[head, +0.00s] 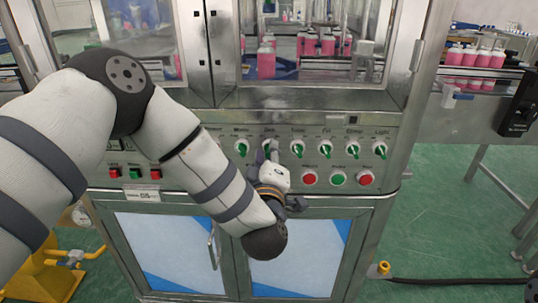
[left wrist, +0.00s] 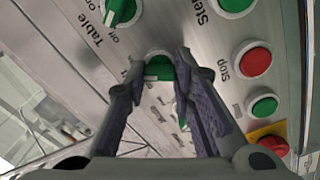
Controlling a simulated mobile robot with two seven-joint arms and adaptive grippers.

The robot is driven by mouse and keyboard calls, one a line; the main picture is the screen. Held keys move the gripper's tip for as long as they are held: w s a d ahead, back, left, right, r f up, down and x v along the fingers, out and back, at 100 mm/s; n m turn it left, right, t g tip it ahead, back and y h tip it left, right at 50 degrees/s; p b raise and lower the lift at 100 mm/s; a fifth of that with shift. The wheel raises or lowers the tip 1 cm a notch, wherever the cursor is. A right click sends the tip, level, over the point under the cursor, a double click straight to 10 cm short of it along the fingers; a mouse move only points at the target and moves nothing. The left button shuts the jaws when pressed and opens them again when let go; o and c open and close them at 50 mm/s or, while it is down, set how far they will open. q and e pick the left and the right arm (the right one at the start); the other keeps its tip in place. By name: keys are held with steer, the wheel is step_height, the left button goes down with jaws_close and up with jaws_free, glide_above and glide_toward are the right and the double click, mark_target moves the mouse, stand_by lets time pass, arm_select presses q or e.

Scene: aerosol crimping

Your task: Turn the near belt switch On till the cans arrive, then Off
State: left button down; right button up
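The control panel (head: 310,190) has a row of green rotary switches. The gripper looks open. The knob labelled Table (left wrist: 120,10) is beside it. Pink cans (head: 475,58) stand in a group at the right, and more pink cans (head: 325,44) are behind the glass. My right gripper is out of view.
Red and green push buttons (head: 338,179) sit below the switches, close to my gripper. A red knob on a yellow base (left wrist: 270,146) is at the lower right of the wrist view. Cabinet doors (head: 300,265) are below the panel. The green floor (head: 440,215) at right is mostly open.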

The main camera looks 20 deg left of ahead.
arm_select(q)
steer(key=shift+n, duration=0.3)
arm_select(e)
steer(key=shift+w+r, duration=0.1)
arm_select(q)
steer(key=shift+n+p, duration=0.55)
steer(key=shift+n, duration=5.05)
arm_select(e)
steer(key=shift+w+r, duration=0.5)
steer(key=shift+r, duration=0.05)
arm_select(q)
steer(key=c, duration=1.4)
jaws_free()
steer(key=shift+o, duration=0.2)
